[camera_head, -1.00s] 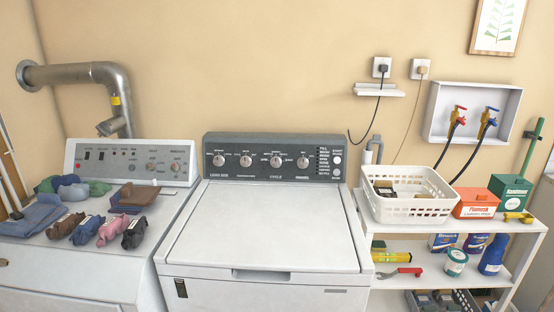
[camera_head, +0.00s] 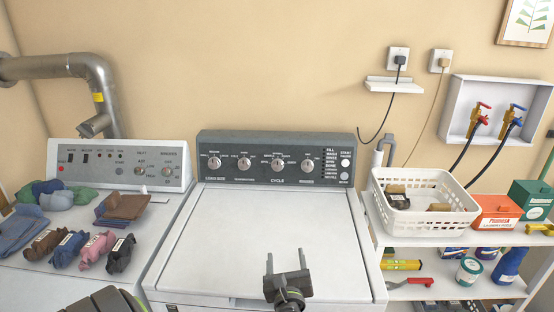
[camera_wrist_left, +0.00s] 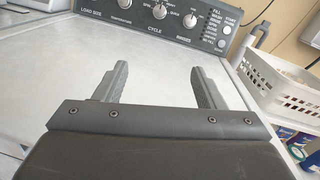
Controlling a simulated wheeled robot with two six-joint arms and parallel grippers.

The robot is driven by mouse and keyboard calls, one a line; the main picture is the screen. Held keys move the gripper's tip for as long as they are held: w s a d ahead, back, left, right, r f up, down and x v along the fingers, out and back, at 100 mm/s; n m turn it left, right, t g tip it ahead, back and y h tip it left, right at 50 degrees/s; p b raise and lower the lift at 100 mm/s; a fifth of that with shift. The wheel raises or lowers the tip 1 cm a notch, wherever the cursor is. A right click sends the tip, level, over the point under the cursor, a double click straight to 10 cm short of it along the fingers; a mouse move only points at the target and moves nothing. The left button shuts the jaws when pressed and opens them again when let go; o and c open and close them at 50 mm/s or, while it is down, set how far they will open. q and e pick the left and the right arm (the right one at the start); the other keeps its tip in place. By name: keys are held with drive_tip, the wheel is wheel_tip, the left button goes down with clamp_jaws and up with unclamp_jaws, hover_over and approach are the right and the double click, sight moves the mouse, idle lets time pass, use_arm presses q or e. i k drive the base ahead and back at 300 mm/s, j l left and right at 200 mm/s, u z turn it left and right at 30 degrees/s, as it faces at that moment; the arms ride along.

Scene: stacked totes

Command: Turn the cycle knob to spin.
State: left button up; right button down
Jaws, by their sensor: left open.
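The cycle knob (camera_head: 277,165) is a round silver dial on the washer's dark control panel (camera_head: 225,143), above the printed word CYCLE. It also shows near the top edge of the left wrist view (camera_wrist_left: 159,12). Its exact pointer setting is too small to read. My left gripper (camera_head: 286,257) is open and empty above the front part of the white washer lid, well short of the panel. In the left wrist view its two grey fingers (camera_wrist_left: 157,72) stand apart, pointing toward the panel, with the knob beyond the gap. My right gripper is not in view.
Other silver knobs flank the cycle knob, including the temperature knob (camera_head: 244,164) and the rightmost knob (camera_head: 307,165). The washer lid (camera_head: 250,225) is clear. A white basket (camera_head: 405,215) stands on the right shelf; folded and rolled clothes lie on the left machine.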

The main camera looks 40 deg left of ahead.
sight(278, 164)
drive_tip(key=i+j, duration=0.2)
drive_tip(key=j, duration=0.15)
drive_tip(key=i+j, duration=0.45)
drive_tip(key=j, duration=0.2)
